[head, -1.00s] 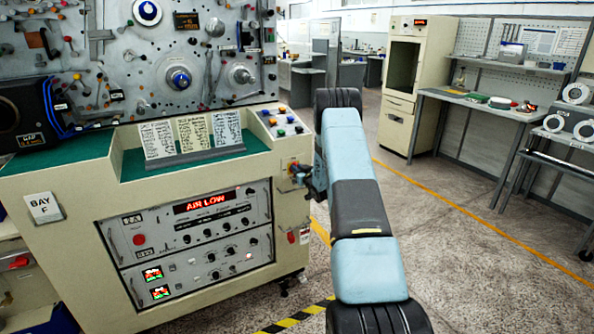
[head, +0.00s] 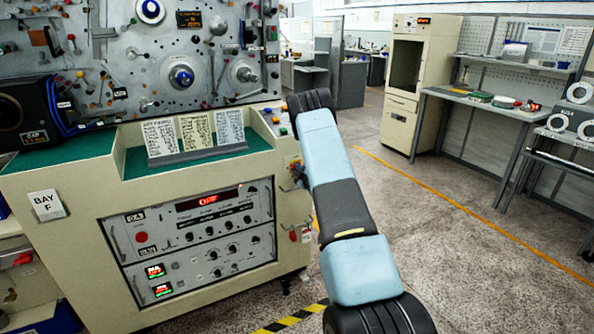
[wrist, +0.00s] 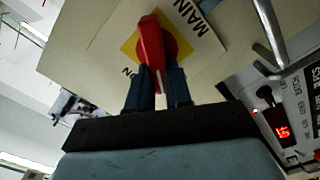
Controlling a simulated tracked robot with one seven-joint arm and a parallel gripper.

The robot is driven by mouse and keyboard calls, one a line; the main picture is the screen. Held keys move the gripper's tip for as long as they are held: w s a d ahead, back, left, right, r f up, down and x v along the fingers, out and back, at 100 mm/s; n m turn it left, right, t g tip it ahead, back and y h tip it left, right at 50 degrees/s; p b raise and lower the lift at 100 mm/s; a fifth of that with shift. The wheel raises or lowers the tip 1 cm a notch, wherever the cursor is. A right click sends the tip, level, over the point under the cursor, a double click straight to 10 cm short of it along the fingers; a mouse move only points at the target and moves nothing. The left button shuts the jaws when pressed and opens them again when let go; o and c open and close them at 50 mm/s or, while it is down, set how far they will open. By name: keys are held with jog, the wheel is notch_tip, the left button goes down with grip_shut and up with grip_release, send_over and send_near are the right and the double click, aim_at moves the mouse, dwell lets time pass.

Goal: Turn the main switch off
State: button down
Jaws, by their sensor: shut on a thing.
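The main switch is on the right end of the cream console. In the wrist view its red handle (wrist: 150,45) stands in front of a yellow plate (wrist: 129,48), near lettering reading "MAIN" and part of another label. My gripper (wrist: 161,72) is shut on the red handle, one dark finger on each side. In the head view the yellow of the switch (head: 295,165) shows only partly, with my gripper (head: 299,174) small and dark against it. The console's red display (head: 208,198) reads "OFF".
Cream console (head: 75,245) fills the left, with a panel of knobs (head: 200,240) on its front and coloured buttons (head: 277,120) above the switch. A cream cabinet (head: 400,115) and workbench (head: 475,108) stand at the back right. The floor (head: 440,250) between is open.

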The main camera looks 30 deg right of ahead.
jog(key=n, duration=0.3)
jog(key=f+n, duration=0.1)
jog(key=shift+a, duration=0.4)
jog(key=shift+f+n, duration=0.2)
jog(key=shift+n, duration=1.2)
jog(key=c, duration=1.4)
grip_release()
jog(key=shift+f, duration=0.1)
jog(key=o, duration=0.4)
jog(key=shift+d, duration=0.1)
jog(key=shift+c, duration=0.2)
jog(key=s, duration=1.3)
jog(key=shift+s+d, duration=0.25)
jog(key=shift+s, duration=0.1)
